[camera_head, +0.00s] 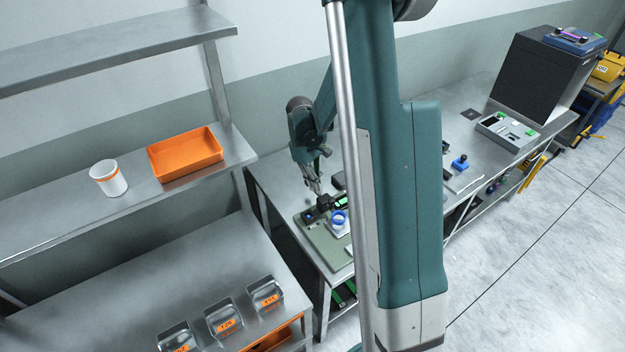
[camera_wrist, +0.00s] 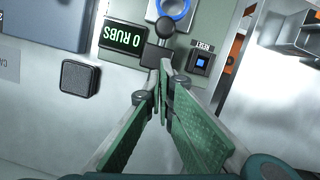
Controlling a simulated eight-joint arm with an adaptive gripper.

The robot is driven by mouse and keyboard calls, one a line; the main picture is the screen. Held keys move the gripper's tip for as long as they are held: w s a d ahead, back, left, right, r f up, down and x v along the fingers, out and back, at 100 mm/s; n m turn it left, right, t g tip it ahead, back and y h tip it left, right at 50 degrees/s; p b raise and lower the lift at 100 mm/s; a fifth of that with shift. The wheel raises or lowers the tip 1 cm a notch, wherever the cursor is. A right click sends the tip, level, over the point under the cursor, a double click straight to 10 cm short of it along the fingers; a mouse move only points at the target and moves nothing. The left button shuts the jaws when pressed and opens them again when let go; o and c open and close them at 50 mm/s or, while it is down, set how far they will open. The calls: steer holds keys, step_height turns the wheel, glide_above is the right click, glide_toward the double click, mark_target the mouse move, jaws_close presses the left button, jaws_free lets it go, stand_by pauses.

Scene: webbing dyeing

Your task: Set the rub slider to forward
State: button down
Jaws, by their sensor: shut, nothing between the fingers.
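The rubbing device is a grey-green plate (camera_head: 322,243) on the bench, partly hidden behind my arm in the head view. A black ball knob (camera_wrist: 165,27) on a dark stem and block, which looks like the rub slider, stands in the upper middle of the wrist view. I cannot read its setting. Beside it a lit display (camera_wrist: 122,37) reads "0 RUBS", upside down. My gripper (camera_wrist: 160,82) is shut and empty, its fingertips just below the knob's dark block in the picture. Whether they touch it I cannot tell. My gripper also shows above the device in the head view (camera_head: 318,189).
A RESET box with a blue button (camera_wrist: 201,62) stands right of the slider. A blue ring (camera_head: 339,217) sits on a white part beside it. A black square block (camera_wrist: 80,79) lies at left. A shelf with an orange tray (camera_head: 185,158) and white cup (camera_head: 108,180) is left of my arm.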

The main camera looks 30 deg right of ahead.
steer(key=shift+s+d, duration=0.15)
steer(key=shift+s, duration=0.45)
steer(key=shift+s+d, duration=0.15)
steer(key=shift+s, duration=0.4)
steer(key=shift+s+b, duration=1.55)
steer(key=shift+s, duration=4.3)
steer(key=shift+w, duration=0.15)
steer(key=shift+w+a, duration=0.1)
steer(key=shift+w, duration=0.15)
steer(key=w, duration=0.1)
steer(key=w+a+b, duration=0.1)
steer(key=w, duration=0.1)
steer(key=shift+w+r, duration=0.15)
steer(key=shift+w, duration=0.1)
steer(key=v, duration=0.9)
steer(key=shift+r, duration=0.35)
